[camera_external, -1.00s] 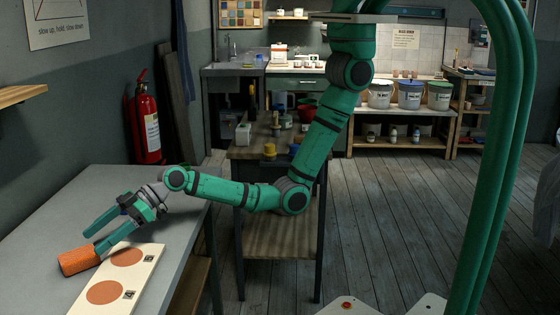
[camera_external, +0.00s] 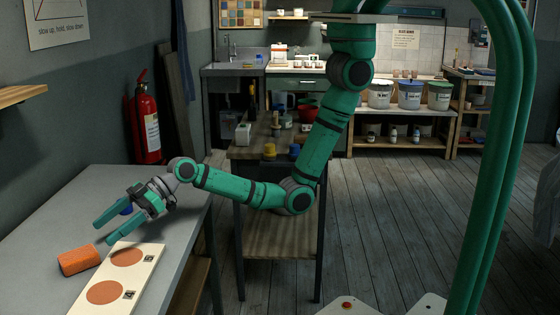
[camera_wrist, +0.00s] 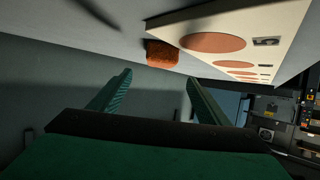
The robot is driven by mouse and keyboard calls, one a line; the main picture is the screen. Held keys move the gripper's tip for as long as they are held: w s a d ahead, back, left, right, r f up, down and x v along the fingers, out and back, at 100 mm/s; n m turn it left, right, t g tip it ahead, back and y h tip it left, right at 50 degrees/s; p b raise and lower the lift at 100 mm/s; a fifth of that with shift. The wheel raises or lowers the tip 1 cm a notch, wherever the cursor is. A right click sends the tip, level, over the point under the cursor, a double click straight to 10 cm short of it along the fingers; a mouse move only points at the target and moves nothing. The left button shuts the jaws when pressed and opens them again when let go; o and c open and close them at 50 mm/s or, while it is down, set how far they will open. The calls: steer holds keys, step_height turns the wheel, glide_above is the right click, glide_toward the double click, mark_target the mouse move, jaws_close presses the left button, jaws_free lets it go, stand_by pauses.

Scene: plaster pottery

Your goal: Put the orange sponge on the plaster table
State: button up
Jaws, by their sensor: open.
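The orange sponge (camera_external: 79,260) is a block lying on the grey table top (camera_external: 60,225), at the left edge of a pale board with brown discs. It also shows in the wrist view (camera_wrist: 162,54), beyond my fingertips. My gripper (camera_external: 102,232) is open and empty, above and behind the sponge and apart from it. In the wrist view its two fingers (camera_wrist: 158,77) are spread with nothing between them. A small blue thing (camera_external: 126,209) shows partly behind the fingers.
The pale board (camera_external: 128,278) with brown discs lies on the front right of the table. A red fire extinguisher (camera_external: 146,124) stands against the wall behind it. A dark cart (camera_external: 240,153) with several items stands to the right. The table's back left is clear.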

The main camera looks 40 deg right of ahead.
mark_target(73, 255)
steer(key=shift+r+x, duration=0.1)
steer(key=shift+x, duration=3.1)
steer(key=shift+r+x, duration=0.15)
steer(key=shift+x, duration=3)
steer(key=shift+a, duration=0.1)
steer(key=shift+c, duration=0.6)
steer(key=c, duration=1.1)
